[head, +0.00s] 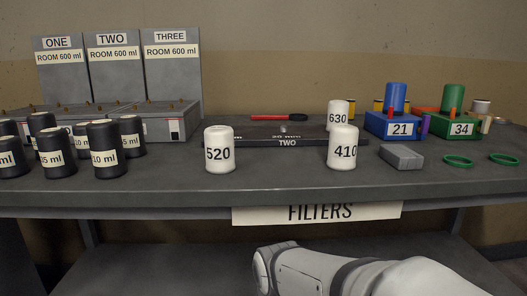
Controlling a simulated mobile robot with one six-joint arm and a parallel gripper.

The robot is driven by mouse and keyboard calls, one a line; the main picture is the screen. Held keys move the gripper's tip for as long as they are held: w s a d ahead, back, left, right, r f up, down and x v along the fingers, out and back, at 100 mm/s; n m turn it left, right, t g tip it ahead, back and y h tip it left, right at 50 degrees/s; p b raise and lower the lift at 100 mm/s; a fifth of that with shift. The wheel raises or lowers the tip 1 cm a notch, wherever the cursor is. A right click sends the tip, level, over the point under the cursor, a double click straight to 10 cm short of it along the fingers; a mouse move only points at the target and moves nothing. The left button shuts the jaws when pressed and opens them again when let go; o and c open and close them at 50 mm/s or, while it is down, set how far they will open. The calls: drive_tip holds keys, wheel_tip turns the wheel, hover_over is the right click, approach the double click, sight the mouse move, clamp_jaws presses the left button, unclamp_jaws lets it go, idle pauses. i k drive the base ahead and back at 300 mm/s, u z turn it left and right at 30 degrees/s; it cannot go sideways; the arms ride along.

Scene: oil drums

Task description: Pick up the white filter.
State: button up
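Three white cylinders with rounded tops stand upright on the grey table (270,182). One marked 520 (219,165) stands near the front, left of centre. One marked 410 (342,162) stands near the front, right of centre. One marked 630 (338,107) stands farther back, behind the 410 one. Nothing in view names one of them as the filter, but a sign reading FILTERS (318,212) hangs on the table's front edge. My white arm is low at the bottom, in front of the table; my gripper is not in view.
Several black cylinders (104,150) crowd the left end. Three grey boxes with panels marked ROOM 600 ml (118,68) stand behind. Blue (398,123) and green (452,125) blocks, a grey block (401,157) and green rings (458,161) lie right. The front centre is clear.

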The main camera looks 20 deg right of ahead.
sight(344, 139)
drive_tip(key=z, duration=0.1)
drive_tip(key=k, duration=0.3)
drive_tip(key=u, duration=1.5)
drive_tip(key=k, duration=1.85)
drive_tip(key=z, duration=0.7)
drive_tip(key=i, duration=1)
drive_tip(key=z, duration=0.05)
